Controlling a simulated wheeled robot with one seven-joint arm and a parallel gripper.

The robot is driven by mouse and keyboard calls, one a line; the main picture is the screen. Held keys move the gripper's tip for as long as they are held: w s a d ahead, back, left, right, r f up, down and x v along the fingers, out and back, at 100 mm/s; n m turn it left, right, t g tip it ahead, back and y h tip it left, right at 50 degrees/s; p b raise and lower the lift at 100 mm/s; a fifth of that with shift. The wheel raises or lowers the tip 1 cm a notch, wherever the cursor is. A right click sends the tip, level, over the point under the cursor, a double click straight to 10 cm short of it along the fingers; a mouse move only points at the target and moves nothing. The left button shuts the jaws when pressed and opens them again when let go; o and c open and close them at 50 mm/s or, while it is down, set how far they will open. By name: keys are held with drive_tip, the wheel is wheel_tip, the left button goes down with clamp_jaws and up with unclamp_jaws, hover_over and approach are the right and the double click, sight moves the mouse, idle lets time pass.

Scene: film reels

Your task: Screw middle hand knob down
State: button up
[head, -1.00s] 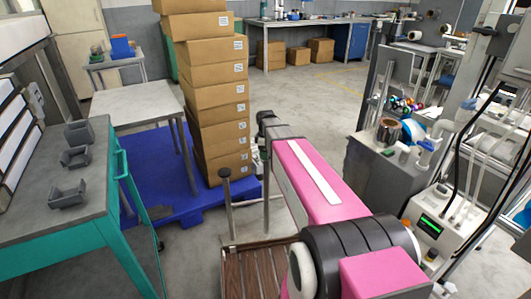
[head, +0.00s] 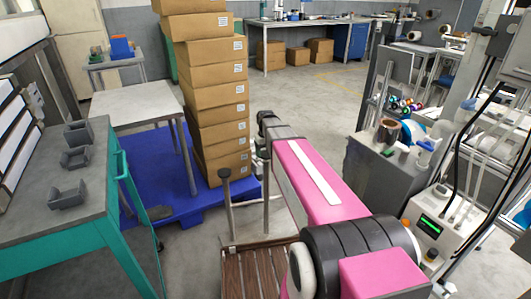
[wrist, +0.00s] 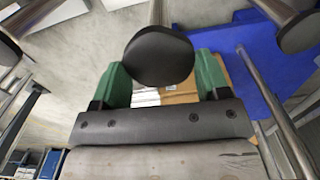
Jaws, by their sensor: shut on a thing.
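In the wrist view a round black hand knob (wrist: 158,55) on a metal post sits between the green fingers of my gripper (wrist: 162,70). My gripper is shut on this knob. In the head view my gripper (head: 259,160) is at the far end of my pink arm, above an upright post (head: 266,205); the held knob is mostly hidden there. A second dark knob (head: 224,173) tops a post to its left. In the wrist view other dark knobs on posts show at the upper right (wrist: 297,32) and the upper left edge.
A brown slatted surface (head: 250,272) lies near the posts. A tall stack of cardboard boxes (head: 215,95) stands on a blue pallet (head: 180,222) close behind. A green-framed table (head: 95,215) with grey holders is at left. A grey machine (head: 380,180) stands at right.

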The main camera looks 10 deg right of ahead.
drive_tip(key=m, duration=0.5)
drive_tip(key=shift+d+m, duration=0.15)
drive_tip(key=shift+m, duration=0.15)
drive_tip(key=m, duration=0.4)
drive_tip(key=shift+m, duration=0.4)
drive_tip(key=o, duration=0.9)
wheel_tip(320, 180, up, 11)
drive_tip(key=shift+f, duration=0.1)
idle(0.3)
drive_tip(key=s+f+n, duration=0.2)
drive_tip(key=s+f, duration=0.3)
drive_tip(key=s, duration=0.2)
drive_tip(key=s+f+n, duration=0.3)
drive_tip(key=s+f, duration=0.2)
drive_tip(key=s, duration=0.2)
drive_tip(key=s+f+n, duration=0.2)
drive_tip(key=s+f, duration=0.3)
drive_tip(key=s, duration=0.2)
drive_tip(key=shift+s+f, duration=0.2)
drive_tip(key=shift+s, duration=0.2)
